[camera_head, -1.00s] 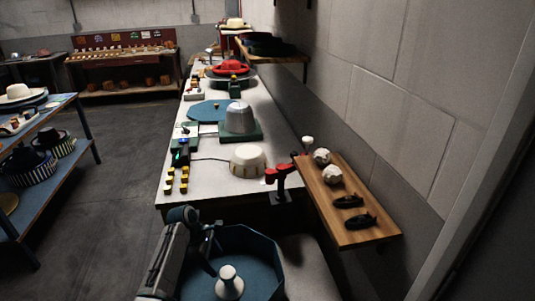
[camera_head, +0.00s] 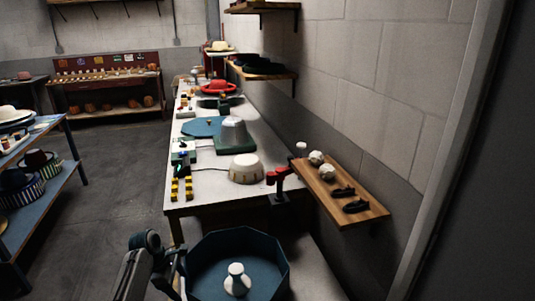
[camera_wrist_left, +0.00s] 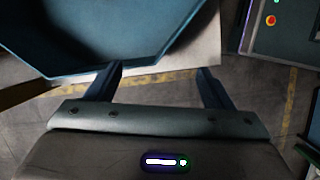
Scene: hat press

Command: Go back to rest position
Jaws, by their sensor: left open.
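My left arm shows at the bottom left in the head view, with its left gripper (camera_head: 172,268) beside the left rim of a blue octagonal tray (camera_head: 268,238). In the left wrist view the left gripper (camera_wrist_left: 160,82) has its two dark fingers apart, with nothing between them. The blue tray (camera_wrist_left: 90,66) fills the upper left of that view, beyond the fingers. A white knob-shaped piece (camera_head: 236,281) stands in the tray. My right gripper is in no view.
A long white worktable (camera_head: 195,203) holds a silver hat form (camera_head: 233,134), a white round block (camera_head: 246,169) and a red hat (camera_head: 219,87). A wooden wall shelf (camera_head: 374,212) is at the right. A blue shelf rack (camera_head: 73,155) stands left. The floor between (camera_head: 115,180) is clear.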

